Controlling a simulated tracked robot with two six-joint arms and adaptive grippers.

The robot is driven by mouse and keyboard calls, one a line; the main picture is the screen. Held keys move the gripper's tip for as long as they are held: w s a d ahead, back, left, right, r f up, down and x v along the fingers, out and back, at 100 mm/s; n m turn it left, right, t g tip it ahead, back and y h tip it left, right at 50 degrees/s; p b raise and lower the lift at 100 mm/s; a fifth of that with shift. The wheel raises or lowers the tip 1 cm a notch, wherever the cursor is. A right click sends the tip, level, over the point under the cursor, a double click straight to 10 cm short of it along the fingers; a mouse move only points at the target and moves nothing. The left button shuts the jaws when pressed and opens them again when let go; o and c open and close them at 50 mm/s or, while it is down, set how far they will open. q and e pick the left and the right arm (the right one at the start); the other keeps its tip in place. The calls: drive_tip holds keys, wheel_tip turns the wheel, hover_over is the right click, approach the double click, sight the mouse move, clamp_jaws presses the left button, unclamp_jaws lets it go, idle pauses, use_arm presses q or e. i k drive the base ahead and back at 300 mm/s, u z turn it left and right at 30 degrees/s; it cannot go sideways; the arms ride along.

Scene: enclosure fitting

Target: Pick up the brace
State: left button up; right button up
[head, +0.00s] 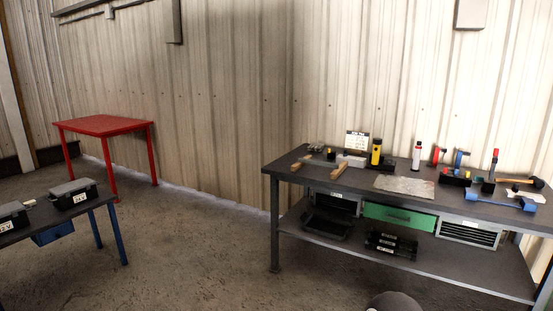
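I cannot pick out the brace for certain among the small items on the dark workbench (300,170) at the right. A blue long-shaped tool (510,203) and an orange-and-black tool (524,183) lie near its right end. Two wooden-coloured pieces, one nearer the middle (340,171) and one further left (301,162), lie near its left end. Neither of my grippers shows in the head view.
The workbench also carries a yellow-and-black flashlight-like item (376,151), a white bottle (416,157) and a grey sheet (403,186). A green drawer (399,217) hangs below. A red table (103,125) and a blue-legged table (90,206) stand left. Floor between is clear.

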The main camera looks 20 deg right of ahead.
sight(316, 162)
drive_tip(key=z, duration=0.2)
drive_tip(key=i, duration=1.55)
drive_tip(key=z, duration=0.75)
drive_tip(key=i, duration=0.25)
drive_tip(key=z, duration=0.15)
drive_tip(key=k, duration=0.9)
drive_tip(key=z, duration=0.15)
drive_tip(key=i, duration=0.9)
drive_tip(key=u, duration=0.05)
